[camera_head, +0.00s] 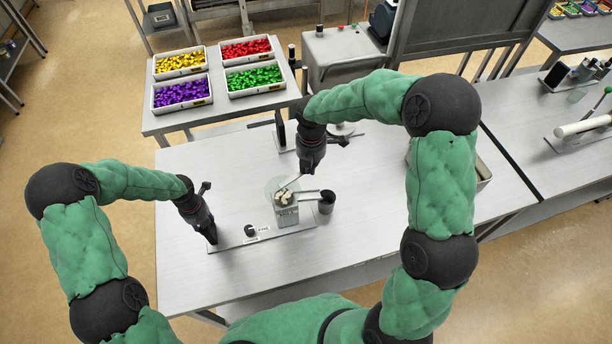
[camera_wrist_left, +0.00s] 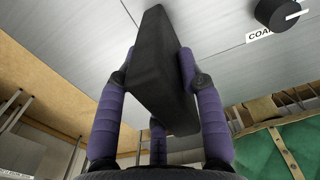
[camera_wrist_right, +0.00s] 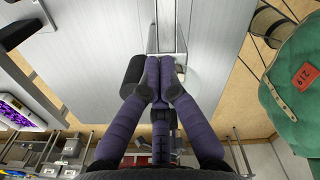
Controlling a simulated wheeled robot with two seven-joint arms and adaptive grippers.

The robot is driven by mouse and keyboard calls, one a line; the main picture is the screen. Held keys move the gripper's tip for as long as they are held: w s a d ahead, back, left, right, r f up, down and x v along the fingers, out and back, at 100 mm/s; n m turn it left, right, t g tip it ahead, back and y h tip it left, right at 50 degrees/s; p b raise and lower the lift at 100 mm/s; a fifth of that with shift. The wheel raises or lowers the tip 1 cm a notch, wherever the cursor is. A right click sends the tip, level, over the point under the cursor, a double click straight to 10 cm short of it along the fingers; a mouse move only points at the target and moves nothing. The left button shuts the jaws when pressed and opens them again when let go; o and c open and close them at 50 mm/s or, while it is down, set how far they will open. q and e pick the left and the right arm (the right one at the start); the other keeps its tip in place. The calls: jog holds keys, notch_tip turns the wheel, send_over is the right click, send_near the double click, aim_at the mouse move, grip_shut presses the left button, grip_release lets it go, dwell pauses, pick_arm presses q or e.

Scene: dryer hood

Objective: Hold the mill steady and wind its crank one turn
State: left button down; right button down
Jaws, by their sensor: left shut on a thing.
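The mill (camera_head: 286,214) stands on a flat metal base plate (camera_head: 252,238), with pale pieces in its clear hopper (camera_head: 282,197). Its crank arm points right and ends in a dark upright knob (camera_head: 326,203). My left gripper (camera_head: 211,236) is at the plate's left end, shut on a black block-shaped handle (camera_wrist_left: 158,65) between its fingers. My right gripper (camera_head: 297,182) is over the back of the mill. In the right wrist view its fingertips (camera_wrist_right: 165,66) are together, with a black cylinder (camera_wrist_right: 133,69), apparently the crank knob, beside them and outside the grasp.
A dark dial (camera_head: 250,230) with a label sits on the base plate. A metal tray (camera_head: 478,174) lies beyond my right arm. Trays of coloured pieces (camera_head: 248,77) stand on the back table. The bench front is clear.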

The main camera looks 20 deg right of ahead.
jog(key=shift+w+a+n, duration=0.25)
jog(key=shift+w+n, duration=0.75)
jog(key=shift+n, duration=0.3)
jog(key=w+a+n, duration=0.6)
jog(key=a+n, duration=0.1)
jog(key=n, duration=0.5)
dwell(0.4)
notch_tip(320, 180, up, 7)
jog(key=d, duration=0.2)
jog(key=shift+s, duration=0.35)
dwell(0.6)
jog(key=shift+d, duration=0.1)
notch_tip(320, 180, up, 12)
dwell(0.7)
